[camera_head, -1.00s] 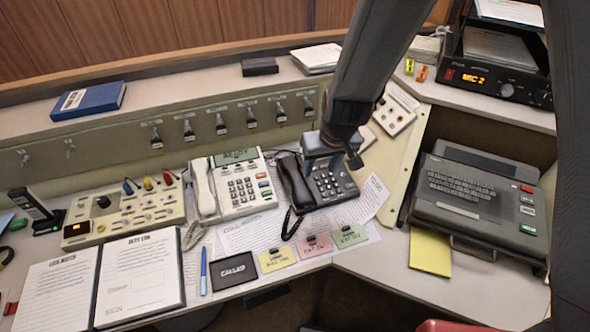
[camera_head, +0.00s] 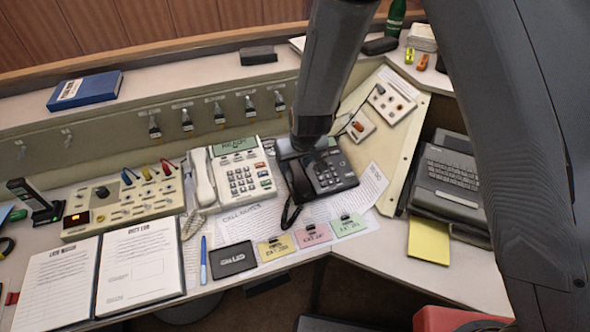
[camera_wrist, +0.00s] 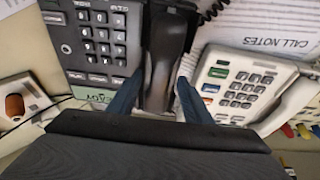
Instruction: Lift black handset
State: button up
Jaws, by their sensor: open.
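The black handset (camera_head: 297,180) lies lengthwise on the left side of the black desk phone (camera_head: 334,176), its coiled cord hanging at the near end. In the wrist view the handset (camera_wrist: 165,62) runs down the middle of the picture. My gripper (camera_wrist: 160,80) is open, with one blue finger on each side of the handset. I cannot tell whether the fingers touch it. In the head view my arm hides most of the gripper and the handset's far end.
A white phone (camera_head: 238,178) with a white handset stands close on the left. Papers and coloured cards (camera_head: 312,235) lie in front. A panel with keys (camera_head: 220,115) rises behind. A dark keyboard machine (camera_head: 450,180) stands on the right, partly behind my arm.

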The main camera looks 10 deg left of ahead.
aim_at(295, 166)
grip_shut()
notch_tip(295, 166, up, 15)
jog(key=p, duration=1.1)
dwell(0.4)
